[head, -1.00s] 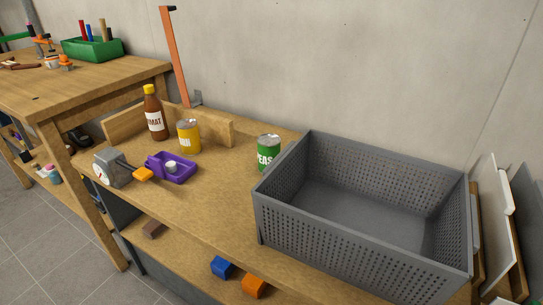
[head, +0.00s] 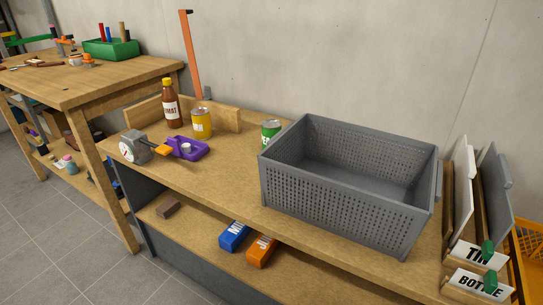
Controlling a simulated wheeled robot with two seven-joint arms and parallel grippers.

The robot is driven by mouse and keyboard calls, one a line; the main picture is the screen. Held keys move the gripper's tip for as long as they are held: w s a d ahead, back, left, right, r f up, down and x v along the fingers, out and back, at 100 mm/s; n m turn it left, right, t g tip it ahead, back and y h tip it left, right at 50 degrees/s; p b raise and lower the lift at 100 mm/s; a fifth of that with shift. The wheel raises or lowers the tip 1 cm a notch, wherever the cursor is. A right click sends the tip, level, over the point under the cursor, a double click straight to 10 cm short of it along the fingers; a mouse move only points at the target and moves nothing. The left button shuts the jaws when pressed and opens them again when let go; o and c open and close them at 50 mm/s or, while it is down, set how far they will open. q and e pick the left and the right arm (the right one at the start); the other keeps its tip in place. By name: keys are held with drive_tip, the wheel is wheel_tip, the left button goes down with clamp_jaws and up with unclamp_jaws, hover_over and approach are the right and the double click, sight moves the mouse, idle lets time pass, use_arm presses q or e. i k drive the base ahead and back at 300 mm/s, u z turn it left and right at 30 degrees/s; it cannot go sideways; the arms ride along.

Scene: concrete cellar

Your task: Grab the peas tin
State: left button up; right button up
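The peas tin (head: 270,130) is green with a silver top and stands upright on the wooden bench (head: 225,182). It is just left of the grey perforated crate (head: 330,208), whose left corner hides part of the tin and most of its label. The crate looks empty where I can see inside. Neither of my grippers shows in the head view.
Blue (head: 234,236) and orange (head: 262,250) cartons lie on the lower shelf. TIN and BOTTLE signs (head: 478,270) are at right.

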sight(270, 127)
drive_tip(key=z, duration=0.1)
drive_tip(key=k, duration=0.6)
drive_tip(key=u, duration=1.5)
drive_tip(key=i, duration=1.8)
drive_tip(key=z, duration=0.9)
